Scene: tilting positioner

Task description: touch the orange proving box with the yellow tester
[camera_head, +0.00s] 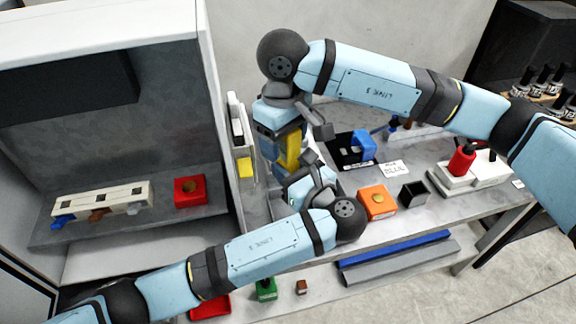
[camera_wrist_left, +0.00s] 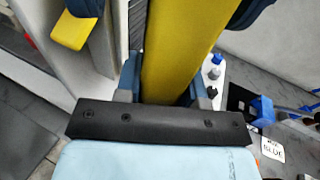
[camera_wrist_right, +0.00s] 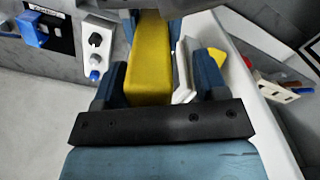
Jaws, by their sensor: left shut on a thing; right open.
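The yellow tester (camera_head: 292,150) is held upright in the head view, partly hidden by my two hands. My left gripper (camera_wrist_left: 168,85) is shut on it; the tester (camera_wrist_left: 180,45) fills the space between its fingers. My right gripper (camera_wrist_right: 160,80) is open with its fingers on either side of the tester (camera_wrist_right: 150,60), and a gap shows on the right side. The orange proving box (camera_head: 377,203) stands on the grey bench in the head view, right of both hands and apart from the tester. It has a round brownish spot on top.
A white upright panel with a yellow piece (camera_head: 245,168) stands just left of the hands. A blue-and-black device (camera_head: 360,147), a small dark open box (camera_head: 413,194) and a red-topped white unit (camera_head: 462,160) are on the bench. A red box (camera_head: 190,190) sits on the left shelf.

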